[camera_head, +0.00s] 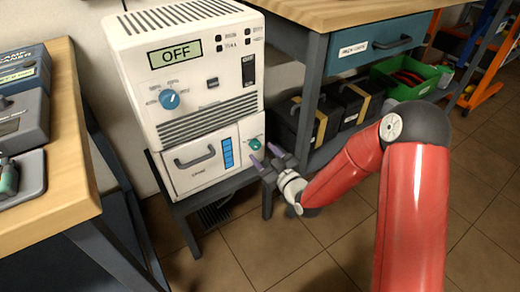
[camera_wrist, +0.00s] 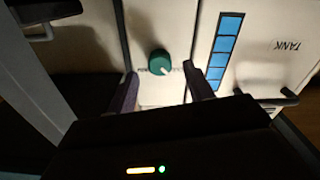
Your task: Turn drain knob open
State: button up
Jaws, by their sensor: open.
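The drain knob is a small round teal knob (camera_head: 255,143) at the right of the lower front of a white cabinet unit (camera_head: 190,130). It also shows in the wrist view (camera_wrist: 159,62), with a pale pointer mark on its lower right side. My gripper (camera_head: 264,154) is open in front of the lower panel, close to the knob. In the wrist view its two purple-grey fingers (camera_wrist: 160,86) lie to either side of the knob's line, with the knob just beyond their tips. I see no contact with the knob.
The unit has an OFF display (camera_head: 176,54), a blue dial (camera_head: 169,99) and a tank drawer with a handle (camera_head: 195,157) and blue level strip (camera_head: 227,153). A wooden bench (camera_head: 60,190) stands left. Dark cases (camera_head: 345,110) sit right, under another bench.

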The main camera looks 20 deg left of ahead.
aim_at(255, 145)
jog(key=shift+x, duration=1.35)
jog(key=c, duration=1)
